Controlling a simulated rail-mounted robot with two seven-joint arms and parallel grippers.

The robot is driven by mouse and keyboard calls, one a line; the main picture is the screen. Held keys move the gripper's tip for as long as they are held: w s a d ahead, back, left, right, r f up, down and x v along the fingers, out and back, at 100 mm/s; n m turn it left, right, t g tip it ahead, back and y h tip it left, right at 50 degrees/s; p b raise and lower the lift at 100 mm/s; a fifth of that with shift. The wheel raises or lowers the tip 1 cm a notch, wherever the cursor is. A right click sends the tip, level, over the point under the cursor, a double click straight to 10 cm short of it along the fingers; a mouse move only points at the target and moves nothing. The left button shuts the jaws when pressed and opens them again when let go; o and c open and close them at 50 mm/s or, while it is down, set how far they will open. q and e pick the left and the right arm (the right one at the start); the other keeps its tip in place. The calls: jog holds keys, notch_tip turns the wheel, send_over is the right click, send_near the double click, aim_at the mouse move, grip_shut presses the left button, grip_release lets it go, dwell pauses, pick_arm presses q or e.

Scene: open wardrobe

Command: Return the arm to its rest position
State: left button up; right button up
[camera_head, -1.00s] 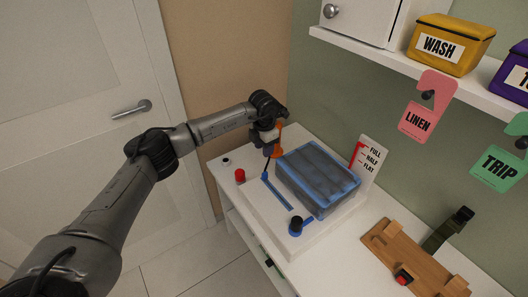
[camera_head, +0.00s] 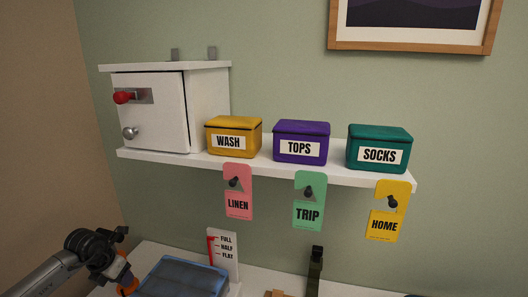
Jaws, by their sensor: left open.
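My left arm comes in at the lower left in the head view. My left gripper (camera_head: 116,273) is open beside an orange part (camera_head: 128,284) at the left end of a blue-edged translucent case (camera_head: 182,277). Its fingertips are mostly hidden or cut off by the lower edge, so I cannot tell whether they touch the orange part. My right gripper is not in view.
A white shelf (camera_head: 275,172) holds a white cabinet (camera_head: 160,108) and yellow, purple and green boxes. Pink, green and yellow tags hang below it. A FULL/HALF/FLAT sign (camera_head: 223,252) stands behind the case. A dark strap (camera_head: 315,268) stands to its right.

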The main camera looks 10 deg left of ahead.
pick_arm(q)
jog(key=w+d+r+n+t+h, duration=0.1)
jog(key=w+d+r+t+h, duration=0.3)
jog(key=r, duration=0.3)
jog(key=w+d+r+t+h, duration=0.2)
jog(key=w+d+r+t, duration=0.3)
jog(key=d+r+t, duration=0.15)
jog(key=s+d+r+n+t+y, duration=0.1)
jog(key=s+r+n+t+y, duration=0.2)
jog(key=r+n+t, duration=0.6)
jog(key=s+d+r+n+t+y, duration=0.1)
jog(key=s+r+n+t+y, duration=0.15)
jog(key=r+n, duration=0.65)
jog(key=s+d+f+n+g+y, duration=0.1)
jog(key=s+d+f+n+g, duration=0.3)
jog(key=s+f, duration=0.25)
jog(key=s+d+f+n+g+y+p, duration=0.1)
jog(key=s+d+f+n+g, duration=0.35)
jog(key=f, duration=0.35)
jog(key=s+d+f+n+g+y, duration=0.1)
jog(key=s+d+f+n+g, duration=0.25)
jog(key=s+f+n, duration=0.35)
jog(key=s+d+f+g+h+p, duration=0.2)
jog(key=s+f+g, duration=0.8)
jog(key=s+f, duration=1.55)
notch_tip(320, 180, up, 38)
jog(key=p, duration=3.7)
jog(key=shift+s+n+p, duration=0.35)
jog(key=shift+s+n, duration=0.05)
jog(key=shift+n, duration=0.05)
